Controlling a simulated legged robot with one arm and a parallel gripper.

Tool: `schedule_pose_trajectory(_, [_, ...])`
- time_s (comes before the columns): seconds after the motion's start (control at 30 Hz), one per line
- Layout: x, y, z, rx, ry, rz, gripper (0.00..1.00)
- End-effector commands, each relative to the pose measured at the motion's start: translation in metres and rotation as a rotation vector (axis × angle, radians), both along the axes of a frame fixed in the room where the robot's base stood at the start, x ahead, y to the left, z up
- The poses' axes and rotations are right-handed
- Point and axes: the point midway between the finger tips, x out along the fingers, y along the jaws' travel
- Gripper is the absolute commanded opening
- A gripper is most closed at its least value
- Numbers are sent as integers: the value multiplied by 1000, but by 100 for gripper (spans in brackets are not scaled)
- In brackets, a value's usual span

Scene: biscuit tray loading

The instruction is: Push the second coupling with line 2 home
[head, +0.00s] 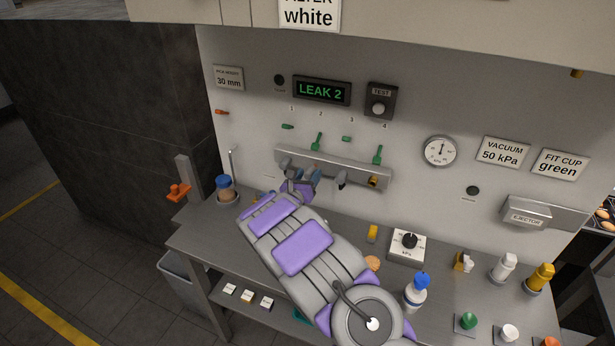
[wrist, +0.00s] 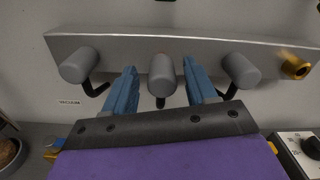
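The second coupling (wrist: 162,79) is a grey cylinder with a black line below it, in the middle of three on the metal manifold (wrist: 203,46). My gripper (wrist: 159,82) is open, with one blue finger on each side of this coupling and a narrow gap on both sides. In the head view my gripper (head: 305,180) is at the manifold (head: 265,154), largely hiding the coupling. How far the coupling is seated cannot be told. The first coupling (wrist: 87,67) and third coupling (wrist: 241,69) flank it; a bare brass port (wrist: 297,68) is at the right end.
The panel display (head: 321,90) reads LEAK 2. Green valve handles 1 (head: 288,127) and 3 (head: 346,139) lie level; handles 2 (head: 317,142) and 4 (head: 377,155) stand upright. A kPa dial box (head: 407,247) and bottles stand on the bench to the right.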

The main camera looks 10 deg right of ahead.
Motion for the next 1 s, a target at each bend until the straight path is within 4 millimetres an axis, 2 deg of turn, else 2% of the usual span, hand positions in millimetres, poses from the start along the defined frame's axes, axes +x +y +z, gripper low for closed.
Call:
schedule_pose_trajectory(0.07, [0, 0, 0, 0, 0, 0, 50])
schedule_pose_trajectory(0.6, [0, 1, 0, 0, 0, 2, 0])
schedule_pose_trajectory(1.0, [3, -1, -1, 0, 0, 2, 0])
